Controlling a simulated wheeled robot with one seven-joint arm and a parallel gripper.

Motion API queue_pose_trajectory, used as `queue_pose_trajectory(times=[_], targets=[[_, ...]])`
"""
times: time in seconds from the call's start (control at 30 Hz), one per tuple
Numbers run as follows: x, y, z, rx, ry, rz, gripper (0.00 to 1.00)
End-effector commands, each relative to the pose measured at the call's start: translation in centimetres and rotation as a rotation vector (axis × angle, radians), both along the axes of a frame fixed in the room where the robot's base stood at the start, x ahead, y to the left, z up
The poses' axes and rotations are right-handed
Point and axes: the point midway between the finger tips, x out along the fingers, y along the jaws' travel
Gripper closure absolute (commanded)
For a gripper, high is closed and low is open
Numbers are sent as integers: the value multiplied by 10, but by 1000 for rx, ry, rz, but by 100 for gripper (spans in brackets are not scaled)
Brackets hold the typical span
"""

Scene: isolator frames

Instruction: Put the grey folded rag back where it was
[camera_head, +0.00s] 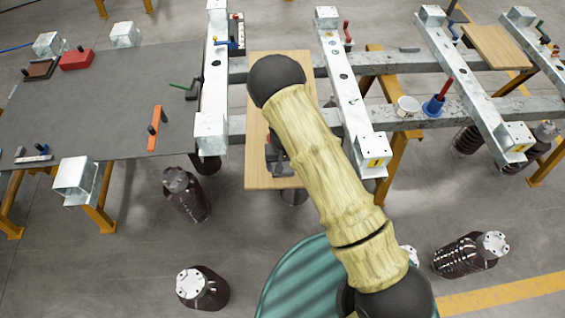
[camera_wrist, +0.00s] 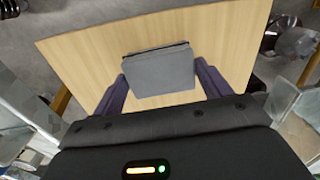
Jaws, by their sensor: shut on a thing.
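The grey folded rag (camera_wrist: 158,72) shows in the wrist view as a flat grey block with a dark edge along its far side. My gripper (camera_wrist: 160,82) is shut on it, with one dark purple finger at each side. Behind the rag lies a pale wooden board (camera_wrist: 95,55); I cannot tell whether the rag touches it or hangs just above. In the head view my gripper (camera_head: 277,158) is partly hidden by my arm, over the wooden board (camera_head: 262,178). The rag cannot be made out there.
A grey-topped table (camera_head: 110,95) with a red box (camera_head: 76,59) and an orange bar (camera_head: 155,128) stands left. Metal rails (camera_head: 350,100) run to the right of the board, with a white cup (camera_head: 407,106) and a blue holder (camera_head: 434,106). Dark insulators (camera_head: 185,193) stand on the floor.

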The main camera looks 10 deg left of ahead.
Motion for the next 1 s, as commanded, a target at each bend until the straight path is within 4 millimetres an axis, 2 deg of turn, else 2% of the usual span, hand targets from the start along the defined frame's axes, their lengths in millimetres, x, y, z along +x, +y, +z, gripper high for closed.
queue_pose_trajectory(times=[0.3, 0.33, 0.4, 0.43, 0.8, 1.0], targets=[[0, 0, -3, 1, -1, 0, 42], [0, 0, -2, 1, -1, 0, 18], [0, 0, -1, 1, -1, 0, 4], [0, 0, -1, 0, -1, 0, 2], [0, 1, 2, 1, -2, 1, 2], [1, 1, 22, 3, -2, 1, 2]])
